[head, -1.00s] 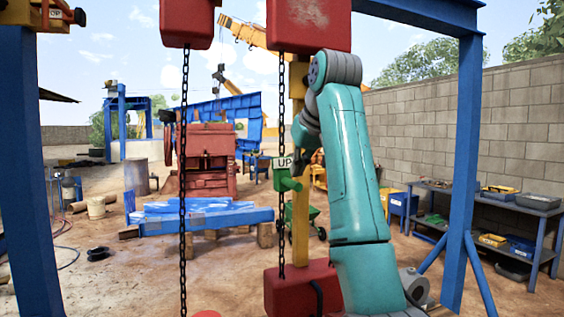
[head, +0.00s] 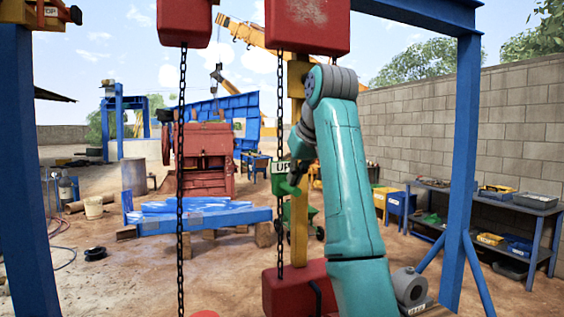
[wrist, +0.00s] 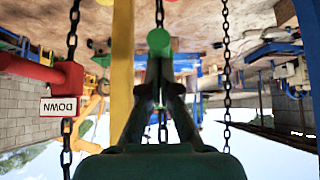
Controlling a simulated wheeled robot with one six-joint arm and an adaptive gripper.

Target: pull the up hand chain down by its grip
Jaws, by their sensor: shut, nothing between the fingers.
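The up hand chain (head: 280,110) hangs from a red hoist block. In the wrist view the round green end of the grip (wrist: 159,42) shows just beyond my fingertips. My gripper (wrist: 160,66) is shut with nothing between its fingers, in line with the grip and close to it. I cannot tell whether they touch. In the head view my gripper (head: 296,180) is at the grip's right side.
Another chain (head: 182,130) hangs to the left. In the wrist view a red grip (wrist: 58,72) with a DOWN sign (wrist: 58,107) hangs on a chain at left. A yellow post (head: 299,230) stands behind the up chain. Blue frame posts (head: 463,170) flank the area.

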